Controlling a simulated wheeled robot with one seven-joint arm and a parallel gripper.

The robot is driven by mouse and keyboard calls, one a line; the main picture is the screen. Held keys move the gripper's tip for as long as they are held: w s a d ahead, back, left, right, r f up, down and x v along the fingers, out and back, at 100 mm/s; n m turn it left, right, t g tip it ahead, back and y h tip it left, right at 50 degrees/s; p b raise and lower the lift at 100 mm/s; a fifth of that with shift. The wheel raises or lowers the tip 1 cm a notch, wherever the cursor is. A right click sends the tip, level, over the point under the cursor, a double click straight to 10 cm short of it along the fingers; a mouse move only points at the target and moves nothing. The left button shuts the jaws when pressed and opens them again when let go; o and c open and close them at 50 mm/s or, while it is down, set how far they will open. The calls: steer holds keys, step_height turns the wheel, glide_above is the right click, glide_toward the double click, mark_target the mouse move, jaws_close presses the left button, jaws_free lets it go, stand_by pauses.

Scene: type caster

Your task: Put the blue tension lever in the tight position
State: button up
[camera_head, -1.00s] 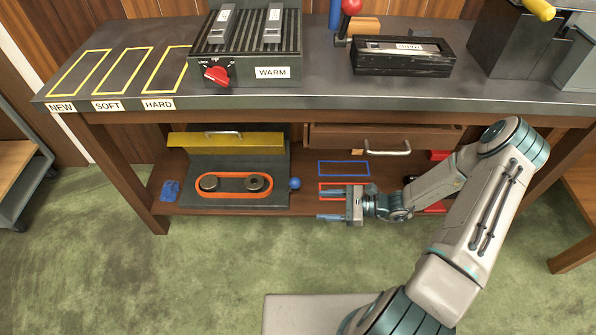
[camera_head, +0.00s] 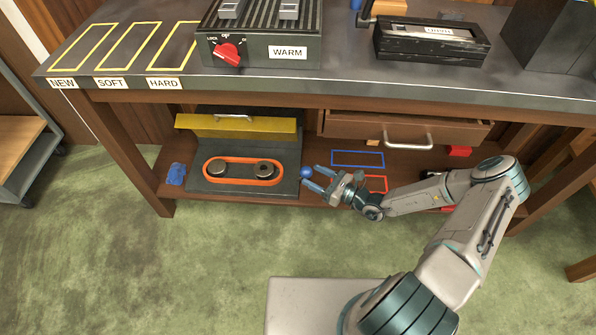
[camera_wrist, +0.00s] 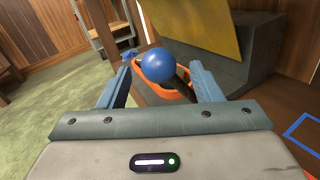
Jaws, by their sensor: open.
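The blue ball knob of the tension lever (camera_head: 306,172) is at the right side of the belt machine (camera_head: 210,185) on the lower shelf. The machine has an orange belt (camera_head: 242,182) around two dark pulleys and a raised yellow cover (camera_head: 236,125). My gripper (camera_head: 312,178) is open, its blue fingers pointing left at the knob. In the wrist view the blue knob (camera_wrist: 167,66) appears between and beyond the fingertips (camera_wrist: 160,78). I cannot tell whether the fingers touch it. Most of the lever's stem is hidden; a dark piece shows below the knob.
The worktop (camera_head: 350,87) overhangs the shelf. A drawer (camera_head: 408,128) with a metal handle is above my forearm. Blue (camera_head: 357,159) and red outlines mark the shelf at right. A blue cloth-like item (camera_head: 176,174) lies left of the machine.

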mark_target(301, 170)
steer(key=b+x, duration=0.1)
steer(key=x, duration=0.4)
steer(key=shift+w+a, duration=0.1)
steer(key=shift+a, duration=0.25)
